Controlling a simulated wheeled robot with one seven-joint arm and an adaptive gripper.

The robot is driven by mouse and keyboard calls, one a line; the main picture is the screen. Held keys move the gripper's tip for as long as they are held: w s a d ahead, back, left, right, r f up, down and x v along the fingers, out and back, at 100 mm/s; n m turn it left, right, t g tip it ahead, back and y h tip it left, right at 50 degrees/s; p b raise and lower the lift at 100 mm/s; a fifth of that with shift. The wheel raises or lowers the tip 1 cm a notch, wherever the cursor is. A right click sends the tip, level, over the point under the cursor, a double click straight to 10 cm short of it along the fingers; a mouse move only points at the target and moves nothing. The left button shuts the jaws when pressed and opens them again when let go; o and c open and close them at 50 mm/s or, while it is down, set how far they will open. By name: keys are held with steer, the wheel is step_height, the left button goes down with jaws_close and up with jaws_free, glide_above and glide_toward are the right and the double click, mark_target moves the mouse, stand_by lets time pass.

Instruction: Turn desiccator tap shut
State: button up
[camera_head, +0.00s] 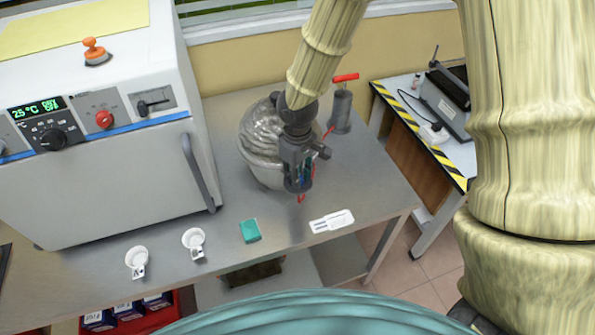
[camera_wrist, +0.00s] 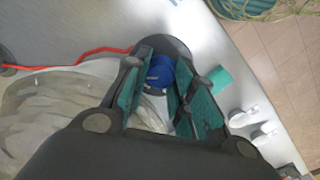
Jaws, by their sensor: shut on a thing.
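The glass desiccator (camera_head: 262,135) stands on the steel bench, partly hidden behind my gripper in the head view. Its clear bowl also shows in the wrist view (camera_wrist: 45,115) at lower left. My gripper (camera_head: 300,186) points down at the desiccator's near right side. In the wrist view, the blue tap (camera_wrist: 160,68) on a dark round fitting lies between the padded fingers of my gripper (camera_wrist: 158,78), which is shut on it. The exact contact and the tap's handle angle are hidden by the fingers. A red hose (camera_wrist: 85,57) runs to the fitting.
A white oven (camera_head: 110,185) fills the left of the bench. A grey cylinder with a red handle (camera_head: 342,105) stands behind the gripper.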

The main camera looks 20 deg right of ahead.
steer(key=n+p, duration=0.1)
steer(key=n, duration=0.1)
steer(key=n+p, duration=0.1)
steer(key=n, duration=0.1)
steer(key=shift+r+n, duration=0.2)
steer(key=shift+n, duration=0.1)
steer(key=n+p, duration=0.2)
steer(key=n, duration=0.2)
steer(key=shift+f+n, duration=0.1)
steer(key=shift+n, duration=0.2)
steer(key=o, duration=1.1)
steer(key=shift+c, duration=0.2)
steer(key=shift+r, duration=3.95)
